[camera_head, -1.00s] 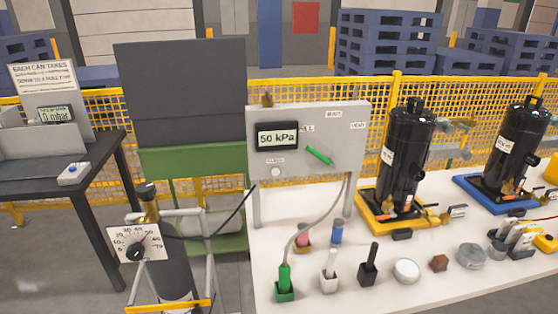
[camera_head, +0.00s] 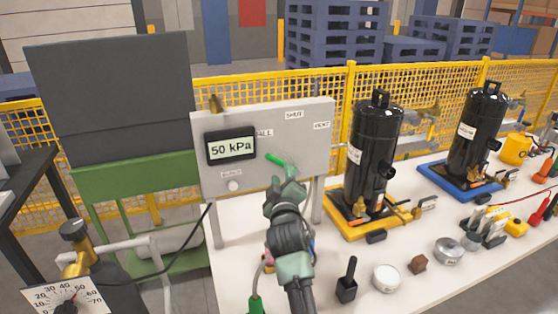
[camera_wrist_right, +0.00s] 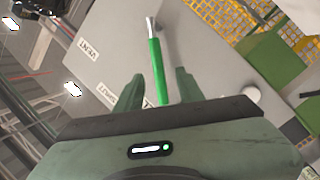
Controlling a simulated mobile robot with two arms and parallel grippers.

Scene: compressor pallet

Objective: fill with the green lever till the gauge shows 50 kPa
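The grey panel (camera_head: 320,150) carries the gauge (camera_head: 232,146), which reads 50 kPa. The green lever (camera_head: 275,159) slants down to the right on the panel face. My right gripper (camera_head: 290,172) is at the lever's lower right end and partly hides it in the head view. In the right wrist view, the lever (camera_wrist_right: 157,72) lies between the two spread fingers of my right gripper (camera_wrist_right: 159,88), with a visible gap on each side. The gripper is open. My left gripper is not in view.
Black cans stand on a yellow tray (camera_head: 338,219) and a blue tray (camera_head: 436,184) right of the panel. A black-handled piece (camera_head: 347,280) and round pieces (camera_head: 386,278) stand on the white table. A dial (camera_head: 66,296) is at lower left.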

